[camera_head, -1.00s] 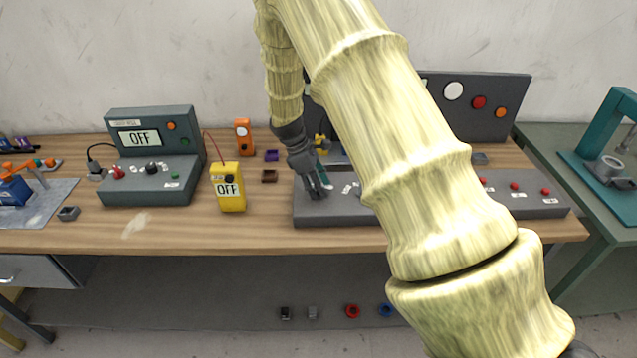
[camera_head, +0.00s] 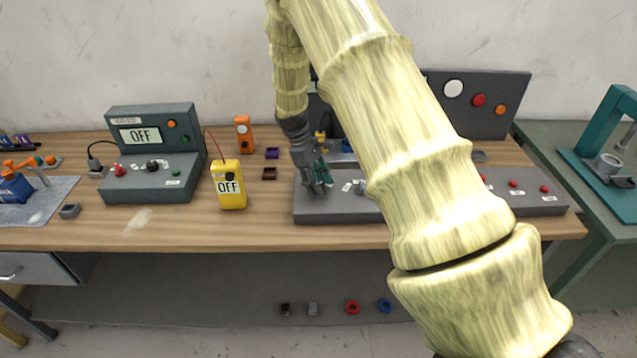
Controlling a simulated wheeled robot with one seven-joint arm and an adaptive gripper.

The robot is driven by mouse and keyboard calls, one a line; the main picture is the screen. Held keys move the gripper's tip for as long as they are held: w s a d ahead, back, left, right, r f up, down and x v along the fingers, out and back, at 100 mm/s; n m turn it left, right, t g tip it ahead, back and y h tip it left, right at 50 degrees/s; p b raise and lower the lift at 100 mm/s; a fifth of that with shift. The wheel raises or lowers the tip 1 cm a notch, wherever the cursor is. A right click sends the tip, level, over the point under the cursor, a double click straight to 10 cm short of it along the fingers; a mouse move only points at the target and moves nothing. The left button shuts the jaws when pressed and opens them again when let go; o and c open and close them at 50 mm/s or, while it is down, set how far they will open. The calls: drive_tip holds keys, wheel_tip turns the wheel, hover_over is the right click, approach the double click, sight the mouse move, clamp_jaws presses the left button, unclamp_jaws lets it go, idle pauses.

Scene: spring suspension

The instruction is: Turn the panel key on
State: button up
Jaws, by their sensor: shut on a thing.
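The grey control panel (camera_head: 340,212) stands on the wooden bench, with its upright back board (camera_head: 512,95) behind. My gripper (camera_head: 320,188) is at the left part of the panel's low deck, pointing down. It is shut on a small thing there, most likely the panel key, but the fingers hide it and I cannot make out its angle. A teal piece (camera_head: 324,170) shows beside the fingers. My arm covers the middle of the panel and much of its back board.
A yellow meter (camera_head: 229,190) reading OFF stands left of the panel. Further left is a dark green tester (camera_head: 150,150), also reading OFF. A green side table (camera_head: 575,160) is at the right.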

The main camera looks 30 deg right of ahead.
drive_tip(key=shift+w+d+r, duration=0.1)
drive_tip(key=shift+w+r, duration=0.05)
drive_tip(key=o, duration=1)
drive_tip(key=shift+o, duration=0.2)
drive_tip(key=v, duration=1.1)
drive_tip(key=shift+r, duration=0.35)
drive_tip(key=shift+w, duration=0.15)
